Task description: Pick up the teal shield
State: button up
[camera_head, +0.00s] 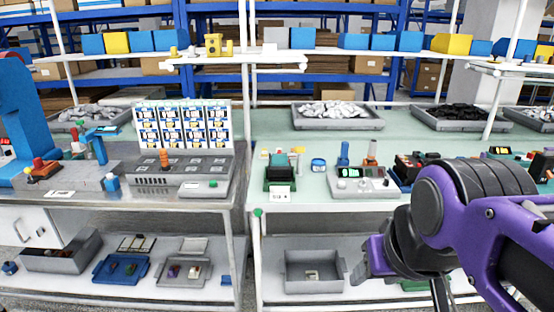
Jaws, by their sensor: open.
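I cannot tell for certain which piece is the teal shield. A small teal-blue upright piece with a flat top (101,140) stands on the left metal bench. A dark green-teal block (280,174) sits on the right bench behind a small white label. My gripper (385,267) is at the lower right, in front of the right bench's edge and below its top. It is open and I see nothing held in it. It is apart from both teal pieces. My purple arm hides part of the right bench.
A grey device with a green display (362,184) and a blue cylinder (318,164) stand on the right bench. Grey bins of parts (337,123) line its back. A grey tray (314,288) lies on the lower shelf.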

aim_at(278, 159)
jog(key=i+j+z, duration=0.2)
jog(key=j, duration=0.15)
jog(key=i+j+z, duration=0.45)
jog(key=j, duration=0.25)
jog(key=k, duration=0.1)
